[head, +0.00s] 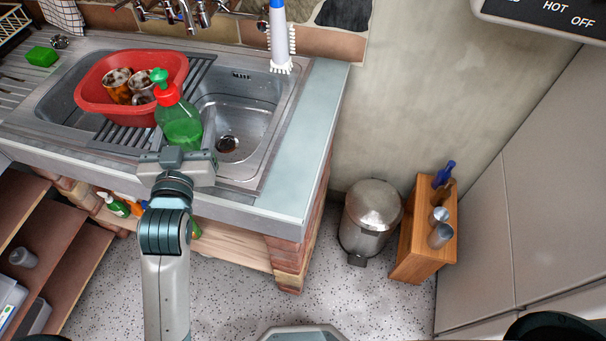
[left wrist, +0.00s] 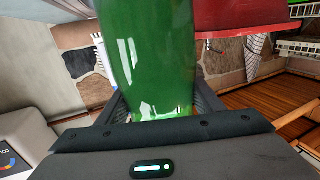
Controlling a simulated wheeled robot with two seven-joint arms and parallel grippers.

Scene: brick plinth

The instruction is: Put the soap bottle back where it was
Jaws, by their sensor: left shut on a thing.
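The soap bottle (head: 180,127) is translucent green with a red collar and green pump top. My left gripper (head: 181,150) is shut on it and holds it upright over the near side of the sink (head: 228,112), in front of the red tub (head: 130,113). In the left wrist view the green bottle (left wrist: 150,55) stands between the fingers of my left gripper (left wrist: 160,100), and the red tub (left wrist: 240,16) is beside it. The head view does not show clearly how high the bottle's base is above the sink. My right gripper is not in view.
The red tub holds dirty mugs (head: 117,84). A green sponge (head: 41,56) lies at the far left. A white and blue brush (head: 279,35) stands at the back. The pale counter strip (head: 300,140) right of the basin is bare. Several bottles (head: 114,204) stand under the sink.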

